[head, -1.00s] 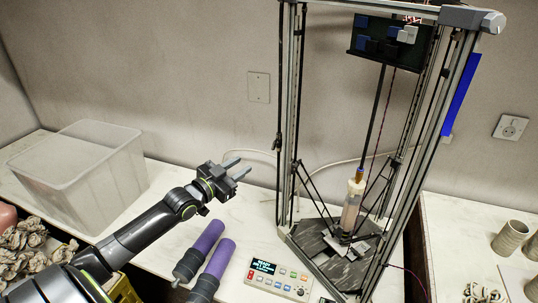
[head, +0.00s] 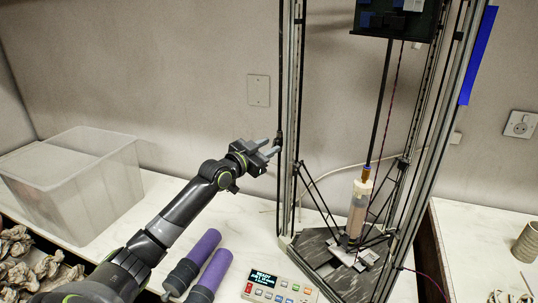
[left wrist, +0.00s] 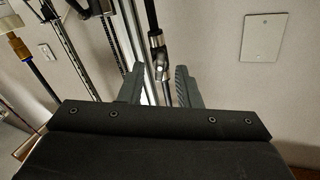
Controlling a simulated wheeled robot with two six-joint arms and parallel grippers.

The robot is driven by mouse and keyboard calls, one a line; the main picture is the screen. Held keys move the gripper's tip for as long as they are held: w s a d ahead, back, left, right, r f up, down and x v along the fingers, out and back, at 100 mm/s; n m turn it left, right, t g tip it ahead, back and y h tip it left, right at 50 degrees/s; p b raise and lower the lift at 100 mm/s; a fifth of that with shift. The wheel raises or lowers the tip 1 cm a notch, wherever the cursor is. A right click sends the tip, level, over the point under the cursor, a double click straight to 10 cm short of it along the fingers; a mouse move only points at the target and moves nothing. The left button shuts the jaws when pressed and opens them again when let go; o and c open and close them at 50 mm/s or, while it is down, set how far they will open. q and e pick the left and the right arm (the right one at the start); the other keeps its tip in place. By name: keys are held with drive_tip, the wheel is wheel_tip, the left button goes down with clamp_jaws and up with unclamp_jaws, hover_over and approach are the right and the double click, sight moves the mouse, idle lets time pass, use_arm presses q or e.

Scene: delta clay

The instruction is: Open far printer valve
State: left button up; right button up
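The delta printer (head: 290,120) stands on the white bench, with grey upright posts and a clear clay tube (head: 357,208) over a dark base. In the left wrist view a black fitting with a bright metal part (left wrist: 158,48), perhaps the valve, hangs on a dark line beside a pale post. My left gripper (head: 272,149) is open and empty, close to the printer's left post. In the left wrist view its two fingers (left wrist: 160,88) are apart, with the fitting's lower end showing between and beyond them. I see no contact. My right gripper is not in view.
A clear plastic bin (head: 85,185) stands at the left. Two purple-and-grey cylinders (head: 205,262) and a control box with a lit screen (head: 278,284) lie in front of the printer. A wall plate (head: 259,90) is behind. Open bench lies between bin and printer.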

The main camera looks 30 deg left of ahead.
use_arm(q)
drive_tip(key=shift+w+d, duration=0.1)
drive_tip(key=shift+w, duration=0.35)
clamp_jaws()
drive_tip(key=n, duration=0.3)
drive_tip(key=shift+p, duration=0.4)
unclamp_jaws()
